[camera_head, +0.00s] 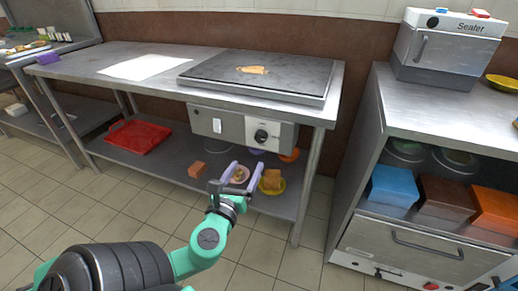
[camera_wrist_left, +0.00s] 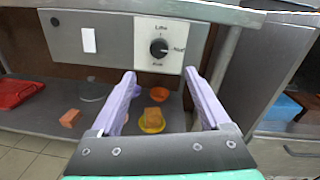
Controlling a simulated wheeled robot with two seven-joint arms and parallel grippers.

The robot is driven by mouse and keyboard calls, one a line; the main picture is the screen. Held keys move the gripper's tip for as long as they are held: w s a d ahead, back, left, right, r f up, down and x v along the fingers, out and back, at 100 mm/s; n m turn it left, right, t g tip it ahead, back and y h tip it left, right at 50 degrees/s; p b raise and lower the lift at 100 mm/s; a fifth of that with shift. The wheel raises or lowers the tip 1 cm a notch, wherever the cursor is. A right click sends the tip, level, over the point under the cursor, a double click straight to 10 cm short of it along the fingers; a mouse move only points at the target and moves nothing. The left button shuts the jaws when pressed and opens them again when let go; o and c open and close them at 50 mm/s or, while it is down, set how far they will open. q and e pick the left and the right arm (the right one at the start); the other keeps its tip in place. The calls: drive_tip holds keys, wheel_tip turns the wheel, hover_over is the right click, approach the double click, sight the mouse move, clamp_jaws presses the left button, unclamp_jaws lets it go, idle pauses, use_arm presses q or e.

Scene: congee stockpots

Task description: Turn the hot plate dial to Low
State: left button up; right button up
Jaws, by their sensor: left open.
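The hot plate (camera_head: 262,75) is a dark flat slab on the steel table. Its grey control panel (camera_head: 229,127) hangs below the table's front edge. The black round dial (camera_head: 261,135) sits on a white plate at the panel's right; it also shows in the left wrist view (camera_wrist_left: 159,48). A pale mark on the dial seems to point right. My left gripper (camera_head: 245,167) is open and empty, its two lilac fingers apart, below and in front of the dial, not touching it.
A white switch (camera_head: 217,126) is left of the dial. The lower shelf holds a red tray (camera_head: 138,136), an orange block (camera_head: 197,169) and a yellow plate (camera_head: 280,188) with food. A sealer (camera_head: 445,48) stands on the right counter (camera_head: 400,93). Floor before the table is clear.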

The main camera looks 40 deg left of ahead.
sight(260, 139)
use_arm(q)
drive_tip(key=x, duration=1.1)
drive_tip(key=shift+w+a+b, duration=0.25)
drive_tip(key=shift+w+b, duration=0.1)
drive_tip(key=shift+b, duration=0.05)
drive_tip(key=shift+w+a, duration=0.15)
drive_tip(key=shift+w, duration=0.2)
use_arm(e)
drive_tip(key=shift+a+r, duration=0.2)
drive_tip(key=shift+r, duration=0.7)
use_arm(q)
clamp_jaws()
